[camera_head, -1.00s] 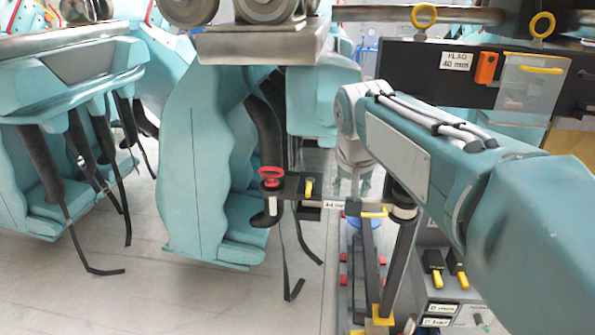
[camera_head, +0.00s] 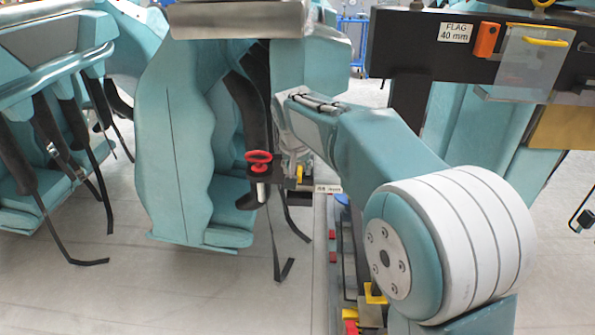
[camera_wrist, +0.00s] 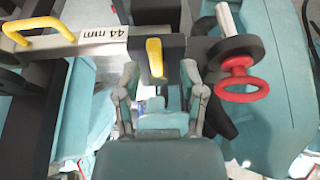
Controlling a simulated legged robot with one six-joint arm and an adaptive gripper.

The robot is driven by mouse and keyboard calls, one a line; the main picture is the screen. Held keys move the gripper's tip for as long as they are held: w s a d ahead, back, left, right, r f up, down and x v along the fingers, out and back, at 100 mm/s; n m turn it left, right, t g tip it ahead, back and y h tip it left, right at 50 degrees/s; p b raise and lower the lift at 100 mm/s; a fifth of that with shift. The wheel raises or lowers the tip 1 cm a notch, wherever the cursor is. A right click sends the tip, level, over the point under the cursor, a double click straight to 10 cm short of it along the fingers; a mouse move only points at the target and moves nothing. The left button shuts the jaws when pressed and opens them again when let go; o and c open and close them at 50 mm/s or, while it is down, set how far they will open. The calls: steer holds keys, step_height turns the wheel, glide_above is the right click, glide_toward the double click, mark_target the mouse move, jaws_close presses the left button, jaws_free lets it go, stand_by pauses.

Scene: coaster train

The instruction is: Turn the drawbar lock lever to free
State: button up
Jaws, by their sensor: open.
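A short yellow lever (camera_wrist: 155,57) stands on a dark block of the drawbar in the wrist view; I take it as the lock lever. In the head view it shows small (camera_head: 299,172), beside the red handwheel (camera_head: 259,159). My gripper (camera_wrist: 160,72) is open, its two fingers apart on either side of the lever's lower end in the picture. The lever looks free of both fingers; how deep they reach is unclear. The red handwheel also shows right of the gripper in the wrist view (camera_wrist: 242,85). My arm hides much of the drawbar in the head view.
Teal seats (camera_head: 185,150) with hanging black straps stand at left. A dark beam marked "FLAG 40 mm" (camera_head: 410,50) crosses the upper right. Grey floor is open at lower left.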

steer(key=shift+w+f, duration=0.3)
steer(key=shift+f, duration=0.35)
steer(key=shift+d, duration=0.4)
jaws_close()
steer(key=shift+a, duration=0.25)
